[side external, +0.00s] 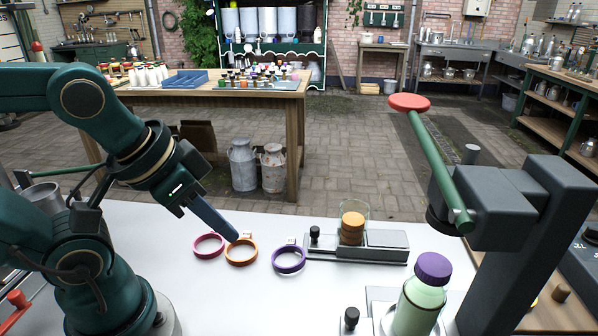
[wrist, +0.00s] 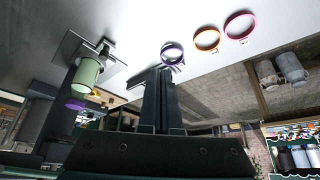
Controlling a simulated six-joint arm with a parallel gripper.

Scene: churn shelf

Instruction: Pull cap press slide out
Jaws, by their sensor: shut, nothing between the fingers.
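A grey cap press (side external: 535,215) stands at the right with a green lever that ends in a red knob. A pale green bottle with a purple cap (side external: 420,300) stands at its base, beside a small black knob (side external: 351,318) on a grey plate, which I take to be the slide. The bottle (wrist: 86,74) and plate (wrist: 72,47) also show at the left of the wrist view. My gripper (side external: 233,237) is shut and empty, pointing down near the orange ring, well left of the press. Its fingers (wrist: 158,95) show together in the wrist view.
Pink (side external: 208,245), orange (side external: 241,252) and purple (side external: 289,260) rings lie on the white table (side external: 230,300). Right of them is a grey block (side external: 385,240) with a black knob (side external: 315,232) and a clear tube of orange caps (side external: 352,229). The front middle of the table is clear.

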